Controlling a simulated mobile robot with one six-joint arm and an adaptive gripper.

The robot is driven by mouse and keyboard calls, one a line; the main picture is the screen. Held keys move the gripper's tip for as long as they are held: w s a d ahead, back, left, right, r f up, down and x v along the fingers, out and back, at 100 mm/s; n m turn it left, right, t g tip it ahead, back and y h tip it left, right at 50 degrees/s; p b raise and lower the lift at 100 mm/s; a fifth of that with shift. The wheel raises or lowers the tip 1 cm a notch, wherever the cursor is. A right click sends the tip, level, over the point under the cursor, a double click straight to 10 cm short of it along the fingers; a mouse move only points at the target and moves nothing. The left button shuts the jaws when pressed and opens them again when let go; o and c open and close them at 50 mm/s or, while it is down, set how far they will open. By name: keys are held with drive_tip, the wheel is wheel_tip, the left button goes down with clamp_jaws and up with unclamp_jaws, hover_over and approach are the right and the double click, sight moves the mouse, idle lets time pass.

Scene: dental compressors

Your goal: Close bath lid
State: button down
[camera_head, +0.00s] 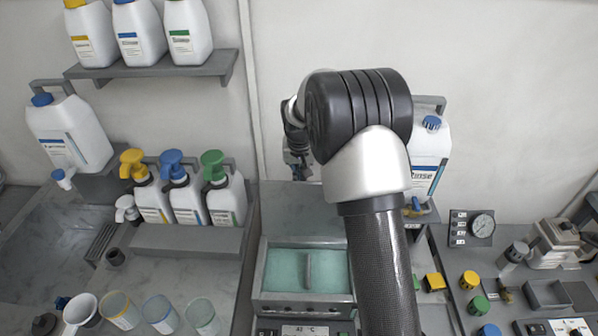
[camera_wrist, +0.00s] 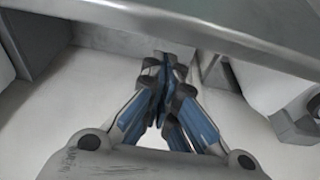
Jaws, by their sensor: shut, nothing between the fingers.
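The bath (camera_head: 257,285) is a grey tank holding teal liquid, with a grey divider across its middle. Its lid (camera_head: 290,212) stands raised at the back of the bath, so the bath is open. My gripper (camera_head: 300,174) is just above or behind the lid's upper edge, partly hidden by my arm; contact cannot be told. In the wrist view my gripper (camera_wrist: 163,68) has its fingers together and empty. A grey edge, probably the lid (camera_wrist: 200,35), crosses the top of that view close to the fingertips.
Pump bottles (camera_head: 180,200) stand left of the bath, with several beakers (camera_head: 160,312) in front.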

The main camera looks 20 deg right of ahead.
sight(308, 205)
drive_tip(key=a+x, duration=0.1)
drive_tip(key=x, duration=0.5)
drive_tip(key=shift+s+a+r+b, duration=0.15)
drive_tip(key=shift+s+r, duration=0.2)
drive_tip(key=shift+s, duration=0.2)
drive_tip(key=shift+s+r+b, duration=0.15)
drive_tip(key=shift+s+r, duration=0.2)
drive_tip(key=shift+s, duration=0.2)
drive_tip(key=shift+s+a+r+b, duration=0.15)
drive_tip(key=shift+s+r, duration=0.2)
drive_tip(key=shift+s, duration=0.2)
drive_tip(key=shift+s+r, duration=0.1)
drive_tip(key=shift+r, duration=0.1)
